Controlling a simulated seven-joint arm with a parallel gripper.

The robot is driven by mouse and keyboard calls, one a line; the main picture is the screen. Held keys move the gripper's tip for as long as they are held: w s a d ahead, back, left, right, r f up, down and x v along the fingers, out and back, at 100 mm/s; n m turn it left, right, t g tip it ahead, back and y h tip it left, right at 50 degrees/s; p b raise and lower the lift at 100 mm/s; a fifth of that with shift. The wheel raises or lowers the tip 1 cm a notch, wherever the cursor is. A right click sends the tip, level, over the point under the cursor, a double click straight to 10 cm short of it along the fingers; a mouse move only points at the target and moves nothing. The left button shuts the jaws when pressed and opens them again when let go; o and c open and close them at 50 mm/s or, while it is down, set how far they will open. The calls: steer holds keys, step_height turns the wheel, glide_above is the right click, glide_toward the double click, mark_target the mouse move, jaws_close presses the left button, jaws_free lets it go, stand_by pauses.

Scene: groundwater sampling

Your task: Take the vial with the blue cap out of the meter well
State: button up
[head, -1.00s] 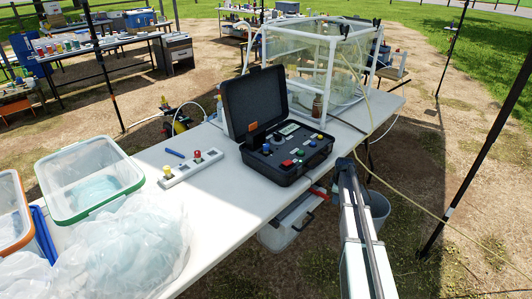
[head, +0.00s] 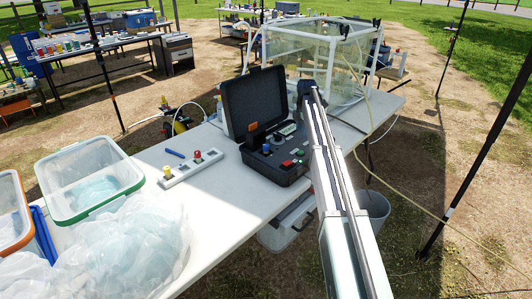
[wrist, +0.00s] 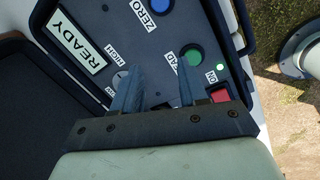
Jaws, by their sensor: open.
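The meter is a black case with a raised lid (head: 252,100) and a dark control panel (head: 272,166), on the white table. A small round blue top (head: 266,148) at the panel's left side looks like the vial's blue cap, but it is too small to be sure. My gripper (wrist: 158,84) is open and empty above the panel, fingers apart. In the wrist view, a blue ZERO button (wrist: 140,6) and a green button (wrist: 191,55) lie beyond the fingertips.
A red button (wrist: 219,95) and a READY display (wrist: 78,47) are on the panel. A white strip (head: 205,163) holds yellow and red tops left of the case. Tubs and a plastic bag (head: 130,245) lie front left.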

mark_target(266, 145)
steer(key=s+a+r+n+g, duration=0.1)
steer(key=a+r+n, duration=0.15)
steer(key=a, duration=0.55)
steer(key=s+a+r+n+g, duration=0.15)
steer(key=a+r, duration=0.25)
steer(key=a, duration=0.4)
steer(key=shift+t, duration=0.35)
step_height(266, 145, down, 14)
steer(key=shift+w+r, duration=0.1)
steer(key=shift+r, duration=0.05)
steer(key=shift+c, duration=0.3)
jaws_close()
